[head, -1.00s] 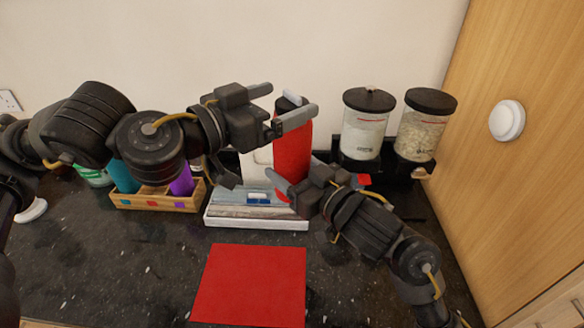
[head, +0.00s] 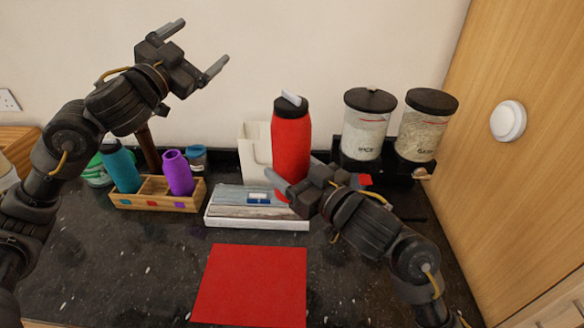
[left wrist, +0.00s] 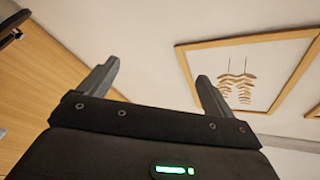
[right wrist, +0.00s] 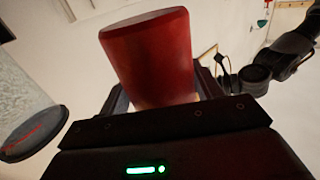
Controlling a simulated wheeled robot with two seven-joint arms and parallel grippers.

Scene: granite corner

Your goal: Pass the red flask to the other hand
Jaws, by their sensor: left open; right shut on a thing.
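The red flask (head: 291,142), with a black lid and a light grey handle on top, is upright in the middle of the head view. My right gripper (head: 283,190) is shut on the lower part of the red flask. In the right wrist view the flask (right wrist: 150,58) stands between the fingers, its red base toward the camera. My left gripper (head: 199,47) is open and empty, up and to the left of the flask, well apart from it. The left wrist view shows its two spread fingers (left wrist: 155,82) with nothing between them.
A wooden caddy (head: 150,204) holds a teal bottle (head: 121,168) and a purple bottle (head: 177,173). A white tray (head: 275,225) lies behind a red mat (head: 250,287). Two dispensers (head: 365,125) stand at the right. The counter around the mat is clear.

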